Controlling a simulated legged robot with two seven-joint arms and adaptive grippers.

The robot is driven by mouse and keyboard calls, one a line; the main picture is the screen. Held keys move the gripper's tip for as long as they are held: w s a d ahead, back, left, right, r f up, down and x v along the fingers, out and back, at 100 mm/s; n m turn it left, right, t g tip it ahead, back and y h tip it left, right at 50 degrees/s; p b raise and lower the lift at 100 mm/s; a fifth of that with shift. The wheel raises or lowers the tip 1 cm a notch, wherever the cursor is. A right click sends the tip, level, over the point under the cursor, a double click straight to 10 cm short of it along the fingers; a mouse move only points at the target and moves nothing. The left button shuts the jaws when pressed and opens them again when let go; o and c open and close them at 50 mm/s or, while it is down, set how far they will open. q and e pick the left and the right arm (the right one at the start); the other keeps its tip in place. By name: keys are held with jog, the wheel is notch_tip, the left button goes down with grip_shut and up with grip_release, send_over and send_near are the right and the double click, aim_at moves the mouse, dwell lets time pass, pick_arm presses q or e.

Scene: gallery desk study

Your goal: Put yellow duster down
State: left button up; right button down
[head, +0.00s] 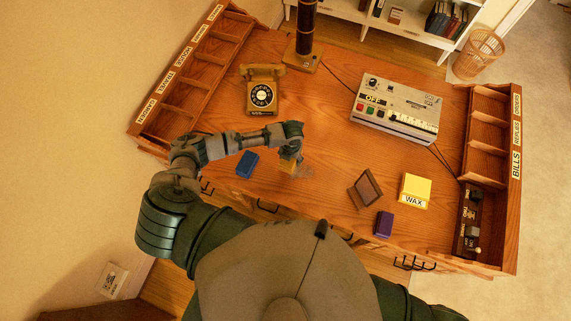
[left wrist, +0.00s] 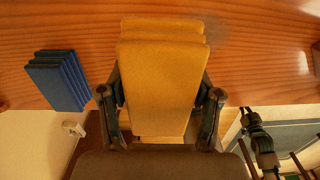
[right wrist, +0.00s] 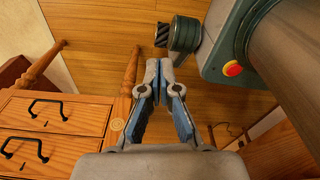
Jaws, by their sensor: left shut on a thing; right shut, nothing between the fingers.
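The yellow duster (head: 287,166) is a mustard-yellow block over the front middle of the desk. My left gripper (head: 291,158) is shut on it from above, hiding much of it in the head view. In the left wrist view the duster (left wrist: 162,75) fills the space between the two fingers. I cannot tell whether its underside touches the desk. A pale smudge shows on the wood just right of it. My right gripper (right wrist: 160,68) is shut and empty, away from the desktop, beside the desk drawers (right wrist: 50,128).
A blue block (head: 247,164) lies left of the duster. To the right are a small frame (head: 366,189), a yellow WAX box (head: 416,188) and a purple block (head: 384,224). A telephone (head: 262,92) and a grey switch box (head: 394,108) stand behind. The desk centre is clear.

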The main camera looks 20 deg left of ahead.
pick_arm(q)
jog(key=shift+d, duration=0.2)
pick_arm(e)
jog(key=shift+w+d, duration=0.15)
jog(key=shift+d, duration=0.7)
